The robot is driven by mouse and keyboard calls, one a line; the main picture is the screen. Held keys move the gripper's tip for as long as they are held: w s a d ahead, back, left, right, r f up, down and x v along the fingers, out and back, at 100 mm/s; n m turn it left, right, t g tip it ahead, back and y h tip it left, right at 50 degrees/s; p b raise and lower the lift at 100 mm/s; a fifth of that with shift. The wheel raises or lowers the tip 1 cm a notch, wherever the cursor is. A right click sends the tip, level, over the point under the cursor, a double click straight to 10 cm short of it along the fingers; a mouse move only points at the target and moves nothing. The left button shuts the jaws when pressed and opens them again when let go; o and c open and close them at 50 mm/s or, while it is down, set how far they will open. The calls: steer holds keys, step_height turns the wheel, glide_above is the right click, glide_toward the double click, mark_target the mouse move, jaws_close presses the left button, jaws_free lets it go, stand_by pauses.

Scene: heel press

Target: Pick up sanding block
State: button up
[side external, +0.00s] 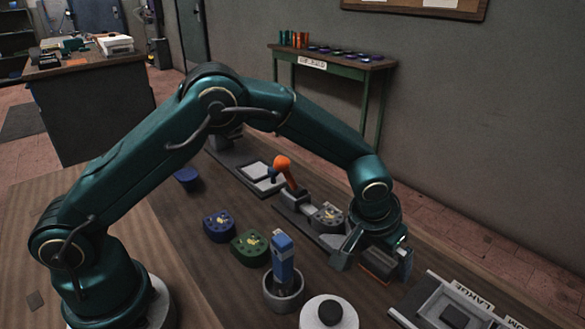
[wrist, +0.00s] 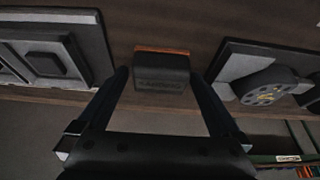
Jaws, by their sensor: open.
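The sanding block (wrist: 162,73) is dark grey with an orange layer along one edge and lettering on its side. In the wrist view it sits on the wooden bench, near the middle and between my fingertips. My gripper (wrist: 160,77) is open, with a finger on either side of the block and visible gaps to it. In the side external view my gripper (side external: 373,264) points down at the right part of the bench. There the block's orange edge (side external: 376,272) shows between the fingers; the rest is largely hidden.
A tray with grey pads (side external: 453,312) lies to the right of my gripper. A fixture with a round, studded grey part (side external: 327,217) stands close on the left. A grey cup with a blue-handled tool (side external: 283,290) and a white disc (side external: 329,314) stand in front.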

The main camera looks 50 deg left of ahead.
mark_target(383, 256)
steer(key=shift+w+f, duration=0.1)
steer(key=shift+f, duration=0.15)
steer(key=c, duration=1.3)
steer(key=shift+r, duration=0.15)
steer(key=shift+r, duration=0.55)
step_height(383, 256, up, 2)
steer(key=shift+r, duration=0.25)
steer(key=s+a+r, duration=0.1)
steer(key=a+r, duration=0.6)
steer(key=a, duration=0.4)
steer(key=shift+s+a, duration=0.3)
